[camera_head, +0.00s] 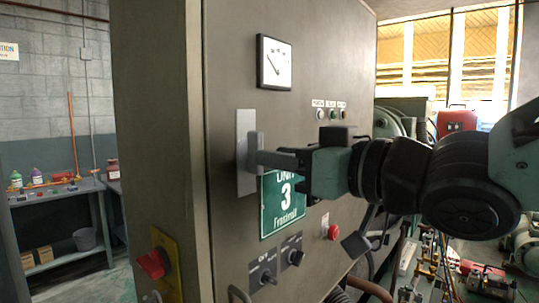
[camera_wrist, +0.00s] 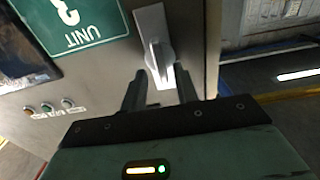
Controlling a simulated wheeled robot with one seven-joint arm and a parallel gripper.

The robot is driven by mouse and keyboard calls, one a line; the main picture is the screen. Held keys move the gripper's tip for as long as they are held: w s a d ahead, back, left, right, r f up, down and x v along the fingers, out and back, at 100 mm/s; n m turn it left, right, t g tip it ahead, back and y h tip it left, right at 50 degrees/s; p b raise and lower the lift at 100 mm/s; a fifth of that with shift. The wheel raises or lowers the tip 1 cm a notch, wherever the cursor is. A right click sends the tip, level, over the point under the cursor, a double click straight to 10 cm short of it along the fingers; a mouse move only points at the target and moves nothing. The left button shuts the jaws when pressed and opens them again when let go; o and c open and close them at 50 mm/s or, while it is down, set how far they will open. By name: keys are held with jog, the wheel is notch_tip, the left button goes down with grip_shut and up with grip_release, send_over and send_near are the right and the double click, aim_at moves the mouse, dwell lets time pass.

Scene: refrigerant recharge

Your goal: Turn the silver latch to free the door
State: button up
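The silver latch (camera_head: 244,125) is a tall plate with a raised upright handle, on the left part of the grey cabinet door (camera_head: 220,60). The door looks shut. My gripper (camera_head: 258,158) reaches in from the right, its fingertips at the latch handle. In the wrist view, the two fingers of my gripper (camera_wrist: 160,84) are spread apart, and the lower end of the latch handle (camera_wrist: 162,62) lies ahead of and partly between them. I cannot tell whether either finger touches the handle.
A gauge (camera_head: 274,62) sits above, and a green Unit 3 sign (camera_head: 283,207) is partly behind my gripper. Black knobs (camera_head: 268,277), a red button (camera_head: 333,232) and a red switch on a yellow plate (camera_head: 154,263) are lower down. A workbench (camera_head: 60,189) stands at left.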

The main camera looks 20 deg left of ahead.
jog(key=shift+x, duration=1.05)
grip_shut()
jog(key=shift+n+b, duration=0.3)
jog(key=shift+b, duration=0.1)
jog(key=n+b, duration=0.3)
jog(key=shift+n, duration=0.3)
jog(key=shift+r, duration=0.1)
